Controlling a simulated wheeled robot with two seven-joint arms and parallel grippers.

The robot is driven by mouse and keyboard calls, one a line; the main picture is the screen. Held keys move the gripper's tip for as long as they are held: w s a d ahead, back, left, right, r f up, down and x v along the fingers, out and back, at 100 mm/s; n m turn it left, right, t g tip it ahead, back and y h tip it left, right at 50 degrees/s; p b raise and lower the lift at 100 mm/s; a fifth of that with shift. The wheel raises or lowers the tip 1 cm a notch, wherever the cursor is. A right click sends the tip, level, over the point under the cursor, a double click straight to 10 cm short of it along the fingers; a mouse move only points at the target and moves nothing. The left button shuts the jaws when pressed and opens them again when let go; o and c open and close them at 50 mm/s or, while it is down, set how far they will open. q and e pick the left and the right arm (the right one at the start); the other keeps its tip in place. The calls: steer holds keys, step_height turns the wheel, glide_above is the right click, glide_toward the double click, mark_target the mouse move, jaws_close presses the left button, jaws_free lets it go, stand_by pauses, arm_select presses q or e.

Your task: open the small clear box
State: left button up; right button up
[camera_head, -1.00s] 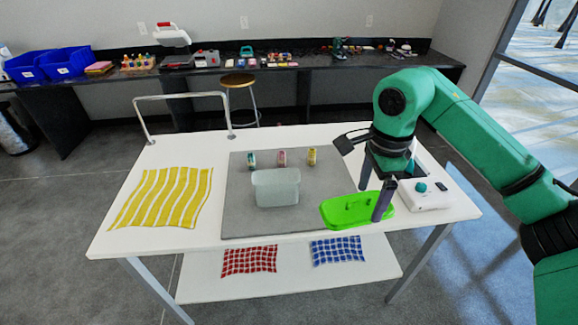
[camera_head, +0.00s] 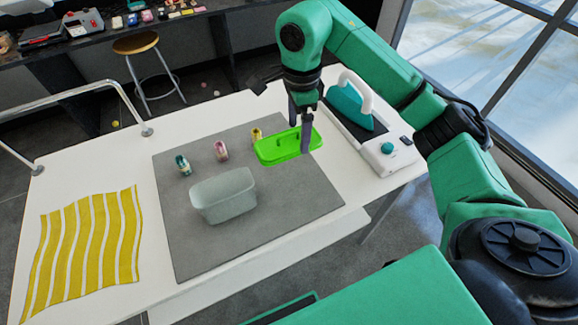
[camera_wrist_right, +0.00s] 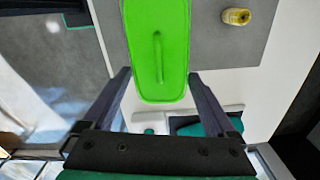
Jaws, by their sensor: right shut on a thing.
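The clear box (camera_head: 222,195) stands on the grey mat, pale and see-through, with its top open. Its bright green lid (camera_head: 275,151) is apart from it, over the mat's back right part. My right gripper (camera_head: 299,139) is shut on the lid, with one finger on each side. In the right wrist view the lid (camera_wrist_right: 158,30) with its raised handle lies between the two fingers (camera_wrist_right: 160,77). I cannot tell whether the lid touches the mat. My left gripper is not in view.
Three small bottles, teal (camera_head: 183,165), pink (camera_head: 220,151) and yellow (camera_head: 256,136), stand behind the box. A yellow striped cloth (camera_head: 85,250) lies left. The mat's front (camera_head: 230,252) is clear.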

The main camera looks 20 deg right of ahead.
steer(key=p, duration=0.1)
glide_above(295, 174)
step_height(295, 174, down, 6)
steer(key=f+p, duration=0.2)
steer(key=f, duration=0.6)
steer(key=shift+s, duration=0.2)
steer(key=shift+w+f, duration=0.15)
steer(key=shift+f, duration=0.2)
steer(key=o, duration=1.2)
